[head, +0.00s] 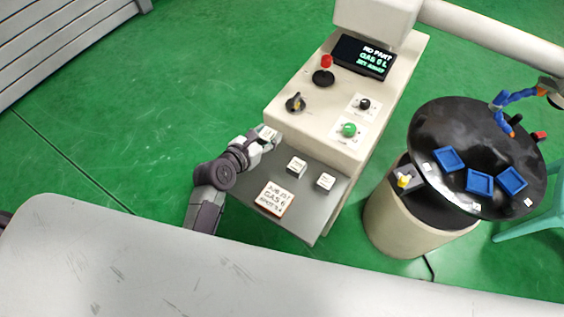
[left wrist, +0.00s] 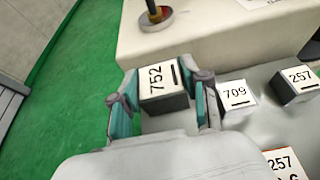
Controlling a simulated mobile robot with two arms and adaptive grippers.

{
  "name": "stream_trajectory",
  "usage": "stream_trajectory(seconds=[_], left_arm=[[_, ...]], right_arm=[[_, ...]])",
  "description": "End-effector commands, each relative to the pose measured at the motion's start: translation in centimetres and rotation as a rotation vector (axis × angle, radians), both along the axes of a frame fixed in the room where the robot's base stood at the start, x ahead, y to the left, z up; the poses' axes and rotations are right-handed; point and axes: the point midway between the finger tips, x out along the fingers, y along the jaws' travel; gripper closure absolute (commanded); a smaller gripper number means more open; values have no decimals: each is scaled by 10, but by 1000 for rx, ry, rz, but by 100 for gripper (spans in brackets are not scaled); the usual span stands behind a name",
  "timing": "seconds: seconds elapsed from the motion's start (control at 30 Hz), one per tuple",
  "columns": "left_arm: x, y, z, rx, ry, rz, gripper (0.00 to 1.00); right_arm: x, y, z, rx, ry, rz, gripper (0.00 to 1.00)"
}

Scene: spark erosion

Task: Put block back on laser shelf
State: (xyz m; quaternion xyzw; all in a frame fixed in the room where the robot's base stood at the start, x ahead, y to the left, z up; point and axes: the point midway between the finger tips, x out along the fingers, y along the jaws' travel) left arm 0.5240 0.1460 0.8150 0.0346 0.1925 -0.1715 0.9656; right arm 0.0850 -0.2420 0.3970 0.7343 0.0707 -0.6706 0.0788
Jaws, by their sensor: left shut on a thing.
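My left gripper (head: 256,143) is shut on a white-topped block (head: 267,134) at the left edge of the grey shelf (head: 240,190) of the machine. In the left wrist view the held block (left wrist: 158,80) reads 752 and sits between the two fingers (left wrist: 163,103). Whether it touches the shelf cannot be told. A block marked 709 (left wrist: 236,94) stands just right of the gripper, and a block marked 257 (left wrist: 295,84) stands farther right. Both blocks also show on the shelf in the head view, at the middle (head: 297,167) and at the right (head: 326,181). My right gripper is not in view.
A label card (head: 274,199) lies at the shelf's front. The beige machine panel (head: 318,117) with knobs and a display (head: 363,56) rises behind the shelf. A round black table (head: 450,120) with blue trays stands at right. A pale surface (head: 150,270) fills the foreground.

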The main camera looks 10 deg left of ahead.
Motion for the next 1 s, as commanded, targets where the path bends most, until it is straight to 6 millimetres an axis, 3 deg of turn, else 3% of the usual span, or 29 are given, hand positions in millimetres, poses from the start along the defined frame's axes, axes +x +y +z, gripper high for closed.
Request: stream_trajectory(seconds=[0.13, 0.53, 1.0], left_arm=[[0, 1, -29, 3, -1, -2, 100], [1, 2, -74, 2, -3, 0, 100], [1, 2, -82, 0, -3, 2, 100]], right_arm=[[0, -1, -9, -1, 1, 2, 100], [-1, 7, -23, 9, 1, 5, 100], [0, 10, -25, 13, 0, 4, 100]])
